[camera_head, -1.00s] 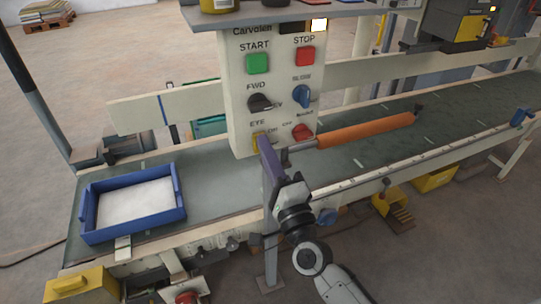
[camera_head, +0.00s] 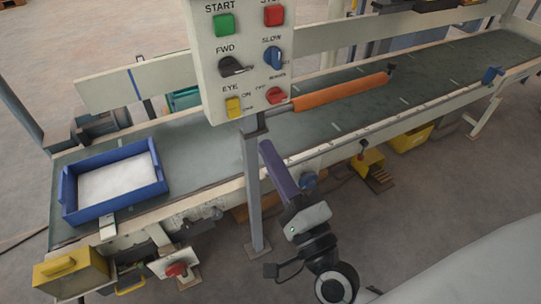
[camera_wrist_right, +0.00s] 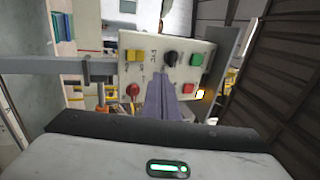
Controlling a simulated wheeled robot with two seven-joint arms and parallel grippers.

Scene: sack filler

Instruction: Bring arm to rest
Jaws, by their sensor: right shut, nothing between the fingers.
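My right gripper (camera_head: 267,150) is in front of the conveyor, below and to the right of the white control panel (camera_head: 207,75). Its purple fingers are together, with nothing between them, and are clear of the panel in the head view. The arm behind it runs down to the bottom edge. The yellow EYE switch (camera_head: 234,107) is at the panel's lower left, beside a red knob (camera_head: 277,95). My left gripper is out of view.
A grey post (camera_head: 254,195) carries the panel and stands just left of my right gripper. The conveyor belt (camera_head: 205,155) holds a blue tray (camera_head: 118,207) with white contents at left.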

